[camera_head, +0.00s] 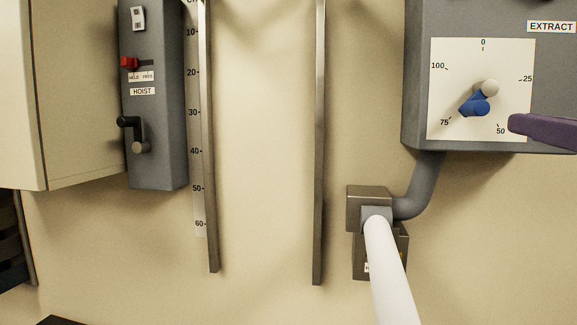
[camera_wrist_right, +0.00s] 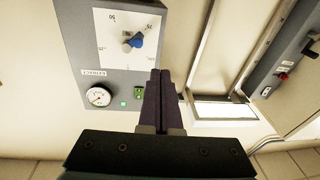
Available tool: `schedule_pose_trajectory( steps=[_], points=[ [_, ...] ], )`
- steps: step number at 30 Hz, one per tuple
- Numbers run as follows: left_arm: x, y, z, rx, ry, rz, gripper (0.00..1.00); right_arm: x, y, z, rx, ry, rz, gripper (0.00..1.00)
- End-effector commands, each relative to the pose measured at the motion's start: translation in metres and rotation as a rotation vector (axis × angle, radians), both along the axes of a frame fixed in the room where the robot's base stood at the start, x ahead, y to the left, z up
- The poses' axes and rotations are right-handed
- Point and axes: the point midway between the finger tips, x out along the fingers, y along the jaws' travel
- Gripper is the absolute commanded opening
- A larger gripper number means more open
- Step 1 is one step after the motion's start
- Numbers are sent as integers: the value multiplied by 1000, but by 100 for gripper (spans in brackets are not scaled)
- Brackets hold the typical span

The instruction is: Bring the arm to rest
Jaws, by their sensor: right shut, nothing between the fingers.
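My right gripper (camera_head: 514,123) shows at the right edge in the head view as a purple finger, in front of the lower right of the EXTRACT box (camera_head: 490,20). In the wrist view my right gripper (camera_wrist_right: 160,73) is shut and empty, its two dark fingers together. The tips appear below the dial and its blue knob (camera_wrist_right: 136,42); whether they touch the box I cannot tell. In the head view the blue pointer knob (camera_head: 474,104) points toward the lower left, near 75. My left gripper is in neither view.
The HOIST box (camera_head: 155,70) with a red switch and black crank is at left, beside a scale and two vertical rails (camera_head: 319,140). A pipe (camera_head: 420,190) runs down from the EXTRACT box. The wrist view also shows a round gauge (camera_wrist_right: 99,96) and a green light (camera_wrist_right: 123,104).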

Motion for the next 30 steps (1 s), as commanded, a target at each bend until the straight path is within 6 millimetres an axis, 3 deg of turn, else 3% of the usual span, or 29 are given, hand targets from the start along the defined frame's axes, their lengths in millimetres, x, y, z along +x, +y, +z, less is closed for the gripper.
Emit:
schedule_pose_trajectory(
  steps=[1,5,8,9,12,16,30],
  points=[
    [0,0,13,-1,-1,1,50,-2,3,-15,4,100,13,0],
    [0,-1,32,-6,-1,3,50,-21,14,-74,13,406,54,0],
    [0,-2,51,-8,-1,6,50,-59,24,-127,14,704,94,0],
    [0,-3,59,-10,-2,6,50,-81,27,-146,13,829,110,0],
    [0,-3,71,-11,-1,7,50,-134,34,-181,7,1091,146,0],
    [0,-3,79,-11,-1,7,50,-182,38,-201,-2,1299,176,0],
    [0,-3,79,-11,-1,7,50,-185,38,-202,-3,1309,177,0]
  ],
)
